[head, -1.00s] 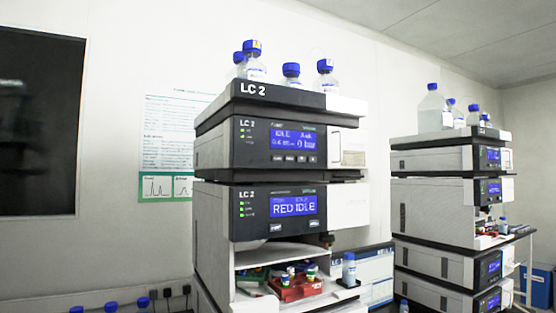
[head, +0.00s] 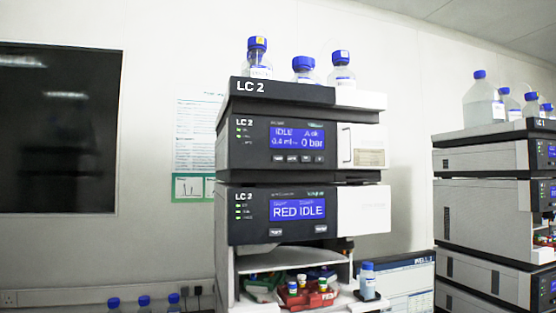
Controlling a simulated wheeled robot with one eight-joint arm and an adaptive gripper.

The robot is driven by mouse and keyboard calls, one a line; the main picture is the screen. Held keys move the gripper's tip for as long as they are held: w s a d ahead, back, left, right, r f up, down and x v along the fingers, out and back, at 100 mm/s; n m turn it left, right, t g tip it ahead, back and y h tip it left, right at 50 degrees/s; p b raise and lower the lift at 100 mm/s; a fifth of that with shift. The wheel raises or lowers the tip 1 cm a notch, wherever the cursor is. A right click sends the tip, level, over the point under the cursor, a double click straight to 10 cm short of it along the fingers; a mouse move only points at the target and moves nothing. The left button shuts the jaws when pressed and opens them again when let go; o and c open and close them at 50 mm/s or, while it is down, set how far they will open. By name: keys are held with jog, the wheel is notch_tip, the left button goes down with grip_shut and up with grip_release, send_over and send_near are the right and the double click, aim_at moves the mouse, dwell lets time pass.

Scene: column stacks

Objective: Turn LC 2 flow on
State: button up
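The LC 2 column stack (head: 282,88) stands in the middle of the head view. Its upper module (head: 290,143) has a blue screen (head: 297,138) reading IDLE, 0.4 ml and 0 bar, with a row of small buttons (head: 298,158) below it. Green lights show at the left of both panels. My gripper is not in view.
Blue-capped bottles (head: 303,70) stand on top of the stack. An open bay below holds a red tray (head: 308,297) of vials, with a small bottle (head: 367,281) beside it. Another instrument stack (head: 485,205) stands at right. A dark wall screen (head: 57,135) hangs at left.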

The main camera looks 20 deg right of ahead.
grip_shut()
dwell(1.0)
